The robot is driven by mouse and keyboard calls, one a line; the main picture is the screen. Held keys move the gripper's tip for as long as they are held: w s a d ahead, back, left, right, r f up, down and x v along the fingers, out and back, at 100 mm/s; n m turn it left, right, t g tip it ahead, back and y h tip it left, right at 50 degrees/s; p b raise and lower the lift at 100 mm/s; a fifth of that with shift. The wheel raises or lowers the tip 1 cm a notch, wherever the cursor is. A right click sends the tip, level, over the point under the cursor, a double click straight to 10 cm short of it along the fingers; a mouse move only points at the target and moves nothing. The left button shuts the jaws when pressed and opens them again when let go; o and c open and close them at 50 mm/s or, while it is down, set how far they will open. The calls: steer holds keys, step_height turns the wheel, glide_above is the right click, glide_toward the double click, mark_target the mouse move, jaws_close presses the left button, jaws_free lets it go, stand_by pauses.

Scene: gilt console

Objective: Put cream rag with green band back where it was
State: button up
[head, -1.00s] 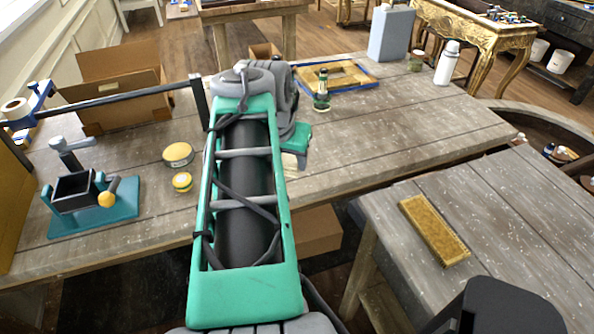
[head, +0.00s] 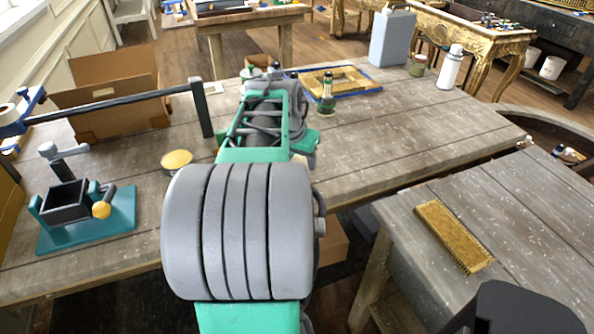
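I cannot make out the cream rag with a green band in the head view now. My teal and grey arm reaches forward over the long wooden table (head: 400,135) and covers the middle of it. My gripper is hidden behind the arm's own links, so its fingers and anything in them do not show.
A teal-based vise (head: 90,225), a yellow-lidded tin (head: 177,160) and a cardboard box (head: 105,95) are left of my arm. A green bottle (head: 327,92), blue-edged frame (head: 340,80), grey canister (head: 392,38) and white bottle (head: 450,68) stand beyond. A brush (head: 453,237) lies on the nearer right table.

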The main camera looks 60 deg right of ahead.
step_height(320, 180, down, 3)
steer(key=shift+a+b, duration=0.1)
steer(key=shift+b, duration=0.45)
steer(key=shift+r, duration=0.15)
steer(key=o, duration=1.3)
steer(key=shift+r, duration=0.25)
steer(key=v, duration=1.1)
steer(key=shift+a+r+p, duration=0.2)
steer(key=shift+r+p, duration=0.1)
steer(key=shift+p, duration=0.05)
